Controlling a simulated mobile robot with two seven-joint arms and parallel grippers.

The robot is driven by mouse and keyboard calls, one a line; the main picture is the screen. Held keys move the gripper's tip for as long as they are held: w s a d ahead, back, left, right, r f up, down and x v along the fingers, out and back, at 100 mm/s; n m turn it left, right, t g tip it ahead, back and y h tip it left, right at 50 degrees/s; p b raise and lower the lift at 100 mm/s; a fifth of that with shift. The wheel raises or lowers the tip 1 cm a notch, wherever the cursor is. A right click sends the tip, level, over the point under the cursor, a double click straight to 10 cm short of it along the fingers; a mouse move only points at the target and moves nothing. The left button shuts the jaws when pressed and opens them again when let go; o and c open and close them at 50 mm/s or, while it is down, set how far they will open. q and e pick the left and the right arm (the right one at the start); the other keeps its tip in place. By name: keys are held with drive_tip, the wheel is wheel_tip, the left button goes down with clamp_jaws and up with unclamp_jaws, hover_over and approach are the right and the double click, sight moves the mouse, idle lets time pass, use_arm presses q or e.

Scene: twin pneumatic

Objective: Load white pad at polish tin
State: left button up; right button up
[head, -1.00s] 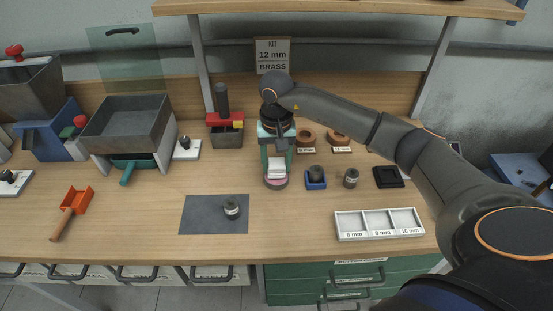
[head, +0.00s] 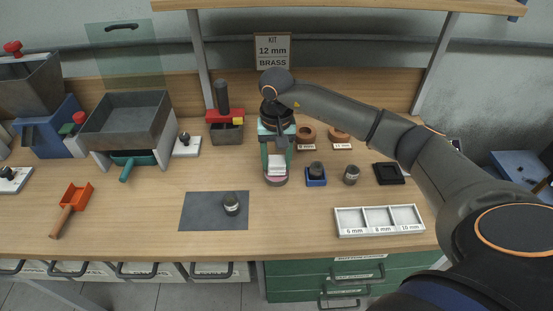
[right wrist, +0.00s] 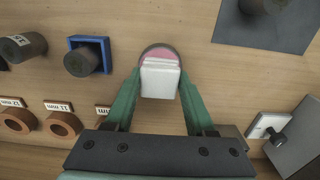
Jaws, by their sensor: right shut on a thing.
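The white pad (head: 277,164) is a small pale block between the green fingers of my right gripper (head: 277,168). My right gripper is shut on it, and the right wrist view shows the pad (right wrist: 160,79) between the two fingertips (right wrist: 161,82). The polish tin (head: 276,181) is round with a pink top and stands on the bench directly under the pad. In the right wrist view the tin (right wrist: 158,53) shows partly behind the pad. I cannot tell whether the pad touches the pink surface. My left gripper is not in view.
Right of the tin are a blue holder with a dark knob (head: 316,177), a grey cylinder (head: 351,175) and a black tray (head: 389,174). A white sorting tray (head: 379,233) lies in front. A grey mat (head: 205,212) with a small cylinder lies left; bench around the mat is clear.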

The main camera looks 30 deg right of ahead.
sight(276, 160)
drive_tip(key=shift+f+b, duration=0.5)
idle(1.6)
drive_tip(key=shift+r+p, duration=2.1)
drive_tip(key=shift+r, duration=1.5)
drive_tip(key=shift+a, duration=0.1)
